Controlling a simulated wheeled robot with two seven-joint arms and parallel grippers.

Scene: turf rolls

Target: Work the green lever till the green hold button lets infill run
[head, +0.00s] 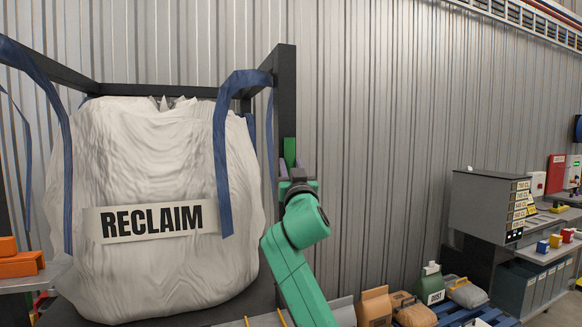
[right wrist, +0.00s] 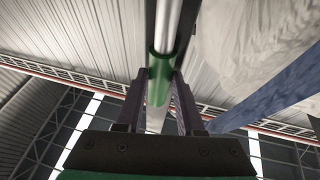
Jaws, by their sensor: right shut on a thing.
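The green lever (head: 290,151) stands upright against the dark post to the right of the big white bag. My right gripper (head: 292,174) reaches up to it from below and is shut on it. In the right wrist view, the lever's green grip (right wrist: 159,88) sits between the two dark fingers, with a pale metal rod running on above it. I cannot make out a green hold button for sure in either view. My left gripper is not in view.
The white bag (head: 150,265) labelled RECLAIM hangs by blue straps in a dark frame, close left of my right arm. A grey cabinet (head: 485,210) stands at the right. Sacks and a green container (head: 430,284) sit low at the right. Corrugated wall lies behind.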

